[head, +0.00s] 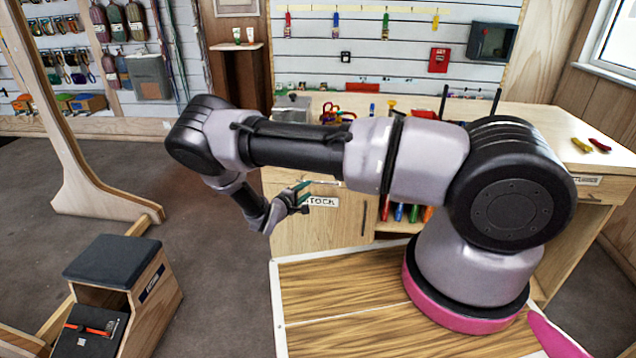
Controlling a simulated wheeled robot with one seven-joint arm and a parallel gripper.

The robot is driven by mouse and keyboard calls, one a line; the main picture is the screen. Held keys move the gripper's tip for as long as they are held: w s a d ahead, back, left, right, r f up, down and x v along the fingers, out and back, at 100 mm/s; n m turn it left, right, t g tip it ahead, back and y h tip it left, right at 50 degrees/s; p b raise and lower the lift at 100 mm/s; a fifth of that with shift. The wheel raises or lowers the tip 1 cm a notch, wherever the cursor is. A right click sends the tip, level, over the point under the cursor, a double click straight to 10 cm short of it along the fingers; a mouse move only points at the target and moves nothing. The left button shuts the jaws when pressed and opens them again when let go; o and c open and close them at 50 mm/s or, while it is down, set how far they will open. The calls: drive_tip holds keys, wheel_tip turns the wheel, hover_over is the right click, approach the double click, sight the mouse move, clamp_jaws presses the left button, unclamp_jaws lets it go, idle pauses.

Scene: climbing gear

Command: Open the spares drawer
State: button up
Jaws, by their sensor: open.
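My gripper (304,197) is open, with green fingertips, in front of the workbench's left cupboard. It appears empty. A wooden cupboard door (330,228) there has a dark upright handle and a white label partly covered by my gripper; the letters that show read roughly "rock". Just above the door, a narrow front (277,177) is largely hidden by my arm. Another labelled front (588,182) is at the bench's right end; its text is too small to read. I cannot tell which front is the spares drawer, and I see no drawer pulled out.
The workbench top (535,130) carries small gear, with red and yellow items at its right. Coloured tubes (399,212) stand in an open bay beside the door. A padded wooden box seat (113,265) stands on the floor at left. Grey floor (215,270) between is clear.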

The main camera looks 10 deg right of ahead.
drive_tip(key=x, duration=0.8)
drive_tip(key=shift+w+d, duration=0.25)
drive_tip(key=shift+d, duration=0.05)
clamp_jaws()
idle(1.0)
